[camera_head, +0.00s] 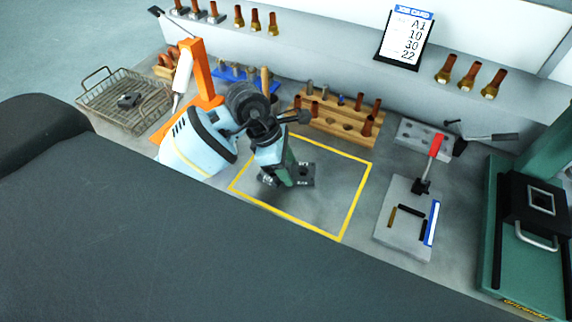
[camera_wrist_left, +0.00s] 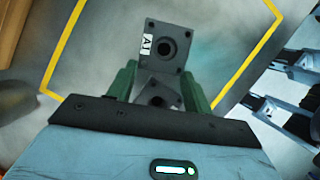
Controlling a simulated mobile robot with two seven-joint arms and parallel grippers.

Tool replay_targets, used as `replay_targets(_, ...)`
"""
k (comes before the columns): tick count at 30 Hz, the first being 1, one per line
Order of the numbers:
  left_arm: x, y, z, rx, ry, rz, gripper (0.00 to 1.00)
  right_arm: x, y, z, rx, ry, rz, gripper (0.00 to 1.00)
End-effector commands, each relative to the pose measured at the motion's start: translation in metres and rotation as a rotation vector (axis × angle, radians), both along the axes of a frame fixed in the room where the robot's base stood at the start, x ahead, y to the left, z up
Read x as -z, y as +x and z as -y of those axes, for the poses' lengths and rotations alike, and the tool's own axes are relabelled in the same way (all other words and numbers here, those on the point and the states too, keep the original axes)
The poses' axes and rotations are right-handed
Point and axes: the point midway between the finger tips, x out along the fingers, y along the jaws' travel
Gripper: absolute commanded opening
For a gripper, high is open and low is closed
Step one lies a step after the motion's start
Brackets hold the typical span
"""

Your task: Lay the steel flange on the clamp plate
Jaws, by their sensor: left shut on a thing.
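My left gripper (camera_head: 285,178) is low inside the yellow-outlined square, green fingers pointing down. It is shut on the steel flange, a dark grey piece with bolt holes. In the left wrist view the flange (camera_wrist_left: 156,90) shows between the fingers (camera_wrist_left: 157,88). Just beyond is a square dark face (camera_wrist_left: 176,62) with a large central hole and an "A1" label; I cannot tell whether it is part of the same piece. Whether the flange touches the table is unclear. The clamp plate (camera_head: 394,236), grey with a red-handled clamp (camera_head: 435,145), lies to the right, apart from the gripper.
The yellow outline (camera_head: 356,200) surrounds mostly bare table. Wooden racks (camera_head: 340,128) stand behind, a wire basket (camera_head: 100,97) at left. A grey block (camera_head: 410,135) is behind the clamp plate, a green machine (camera_head: 495,225) to its right. A job card (camera_head: 405,38) reads A1, 10, 30, 22.

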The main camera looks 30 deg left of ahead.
Motion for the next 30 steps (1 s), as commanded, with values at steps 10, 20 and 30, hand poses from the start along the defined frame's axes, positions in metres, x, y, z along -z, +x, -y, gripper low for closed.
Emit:
replay_targets(10, 0.002, 0.000, 0.000, 0.000, 0.001, 0.002, 0.13, 0.001, -0.001, 0.000, 0.000, -0.001, -0.003, 0.00)
replay_targets(20, 0.004, 0.000, 0.000, 0.001, 0.001, 0.000, 0.72, 0.002, -0.001, 0.000, 0.000, -0.001, -0.005, 0.00)
replay_targets(30, -0.006, 0.000, -0.003, 0.000, 0.001, 0.002, 0.72, 0.002, -0.001, 0.001, -0.001, -0.002, -0.005, 0.00)
